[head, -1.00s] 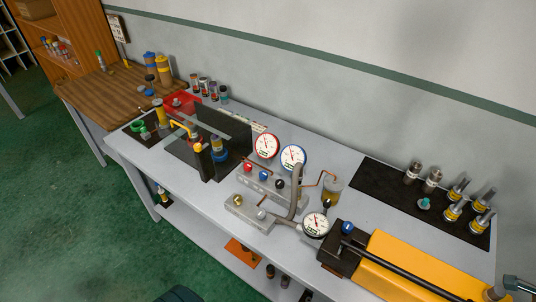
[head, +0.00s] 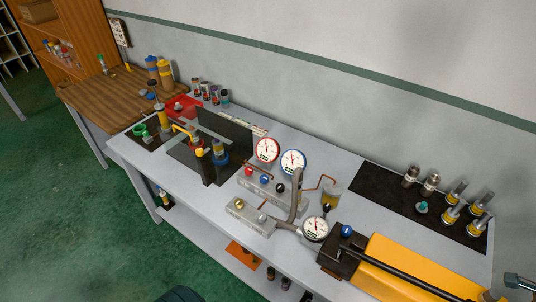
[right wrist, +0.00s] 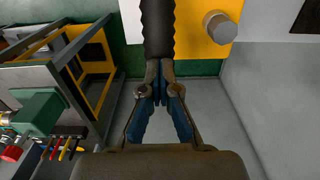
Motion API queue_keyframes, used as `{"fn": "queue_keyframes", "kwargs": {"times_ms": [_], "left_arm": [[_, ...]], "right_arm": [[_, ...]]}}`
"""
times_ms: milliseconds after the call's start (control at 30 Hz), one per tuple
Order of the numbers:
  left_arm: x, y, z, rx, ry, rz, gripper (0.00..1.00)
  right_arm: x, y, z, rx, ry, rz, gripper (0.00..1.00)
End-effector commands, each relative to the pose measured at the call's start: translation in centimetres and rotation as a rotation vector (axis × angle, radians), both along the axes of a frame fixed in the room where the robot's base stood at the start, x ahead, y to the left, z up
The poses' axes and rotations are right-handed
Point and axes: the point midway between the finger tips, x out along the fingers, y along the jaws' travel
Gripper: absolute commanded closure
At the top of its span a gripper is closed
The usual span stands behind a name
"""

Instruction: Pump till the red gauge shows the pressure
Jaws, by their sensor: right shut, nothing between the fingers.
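The red-rimmed gauge (head: 267,150) stands on a grey valve block (head: 270,187) on the bench; its needle is too small to read exactly. My left gripper is out of view.
A black mat (head: 390,185) with metal fittings lies at the back right. A dark panel (head: 225,135), a red tray (head: 185,107) and small bottles fill the bench's left part. In the right wrist view a rack with coloured-handled tools (right wrist: 60,145) stands at left.

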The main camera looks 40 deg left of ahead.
Motion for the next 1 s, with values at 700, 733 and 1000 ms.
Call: {"fn": "queue_keyframes", "kwargs": {"times_ms": [700, 733, 1000], "left_arm": [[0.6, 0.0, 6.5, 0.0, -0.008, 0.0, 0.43], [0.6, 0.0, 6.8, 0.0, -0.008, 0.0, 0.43], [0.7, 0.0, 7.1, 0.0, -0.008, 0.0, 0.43]], "right_arm": [[-0.1, 1.9, 8.6, -0.001, -0.001, 0.0, 1.0], [-0.2, 2.1, 9.1, -0.001, -0.001, 0.0, 1.0], [-0.2, 2.4, 9.6, 0.0, 0.0, -0.001, 1.0]]}}
